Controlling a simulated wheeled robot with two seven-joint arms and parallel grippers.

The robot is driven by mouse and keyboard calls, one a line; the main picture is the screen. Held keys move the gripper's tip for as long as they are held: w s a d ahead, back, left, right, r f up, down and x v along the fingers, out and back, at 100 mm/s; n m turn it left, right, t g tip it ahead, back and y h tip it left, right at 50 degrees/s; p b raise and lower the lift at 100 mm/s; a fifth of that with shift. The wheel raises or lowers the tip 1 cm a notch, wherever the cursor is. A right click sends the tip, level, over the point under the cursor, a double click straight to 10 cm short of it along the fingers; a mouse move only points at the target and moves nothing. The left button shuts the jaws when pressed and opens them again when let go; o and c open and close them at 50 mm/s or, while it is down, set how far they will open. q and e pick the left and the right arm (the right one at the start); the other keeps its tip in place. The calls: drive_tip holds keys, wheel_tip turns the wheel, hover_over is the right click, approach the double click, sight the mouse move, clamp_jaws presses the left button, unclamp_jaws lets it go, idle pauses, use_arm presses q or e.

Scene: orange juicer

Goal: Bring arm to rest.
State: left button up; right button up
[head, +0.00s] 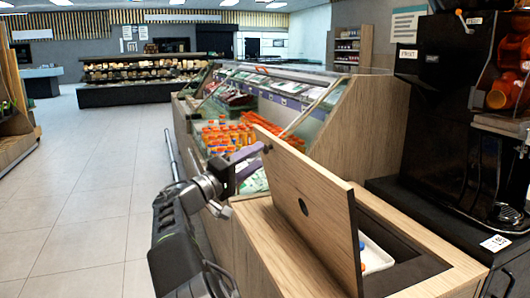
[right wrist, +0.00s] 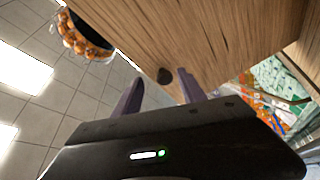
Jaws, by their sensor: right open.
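My right gripper (head: 256,163) is in the middle of the head view, at the upper left edge of a raised wooden lid (head: 305,200). Its two purple fingers are spread apart with nothing between them. In the right wrist view the open fingers (right wrist: 160,90) point toward the lid's wood surface (right wrist: 215,35), which has a dark round hole. I cannot tell whether a finger touches the lid. My right arm (head: 178,240) comes up from the lower middle of the head view. My left gripper is not in view.
The lid stands tilted over an open counter compartment holding a white tray (head: 376,252). A black juicer machine (head: 440,100) stands at right. A glass-sided chilled display with orange bottles (head: 225,135) is behind the gripper. The tiled floor (head: 105,190) at left is clear.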

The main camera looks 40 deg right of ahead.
drive_tip(key=shift+a+f, duration=0.15)
drive_tip(key=shift+a, duration=0.45)
